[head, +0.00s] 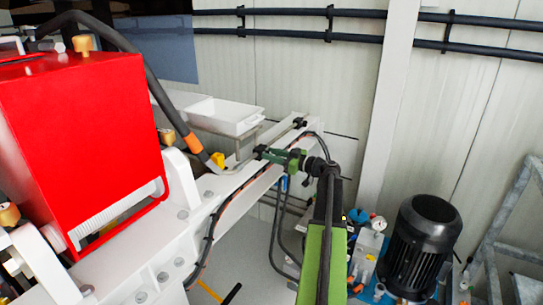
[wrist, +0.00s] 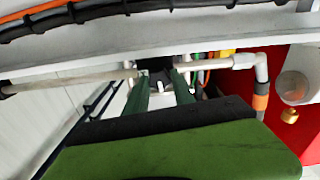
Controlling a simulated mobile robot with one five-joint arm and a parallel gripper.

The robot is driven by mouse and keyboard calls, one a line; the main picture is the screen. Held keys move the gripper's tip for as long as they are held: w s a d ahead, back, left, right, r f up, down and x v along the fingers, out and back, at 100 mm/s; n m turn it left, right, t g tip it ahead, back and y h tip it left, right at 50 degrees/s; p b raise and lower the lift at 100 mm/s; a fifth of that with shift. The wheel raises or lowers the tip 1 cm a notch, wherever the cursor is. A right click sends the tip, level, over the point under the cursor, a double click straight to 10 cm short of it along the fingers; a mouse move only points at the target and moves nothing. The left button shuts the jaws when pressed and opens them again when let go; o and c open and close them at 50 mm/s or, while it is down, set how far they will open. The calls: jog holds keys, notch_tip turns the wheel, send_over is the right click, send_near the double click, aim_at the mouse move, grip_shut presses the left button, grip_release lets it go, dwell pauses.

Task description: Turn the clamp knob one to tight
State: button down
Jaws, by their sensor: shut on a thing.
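My gripper (head: 264,153) reaches from the lower right to the white beam beside the red machine. In the wrist view its two green fingers (wrist: 157,80) are shut on a small dark piece (wrist: 155,66), apparently the clamp knob, below a white rail. In the head view the fingertips and my wrist mostly hide this knob. Its marking and how far it is turned cannot be read.
A red pump housing (head: 75,130) stands at left with brass-coloured knobs (head: 82,43). A hose with an orange sleeve (head: 193,142) runs close to my gripper. A white tray (head: 225,117) is behind. A black motor (head: 420,245) stands lower right.

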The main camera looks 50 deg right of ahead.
jog(key=shift+d+f+m, duration=0.15)
jog(key=shift+m, duration=4.6)
jog(key=shift+d+f+m, duration=0.1)
jog(key=shift+m, duration=4.65)
jog(key=c, duration=1.1)
grip_release()
jog(key=shift+o, duration=0.2)
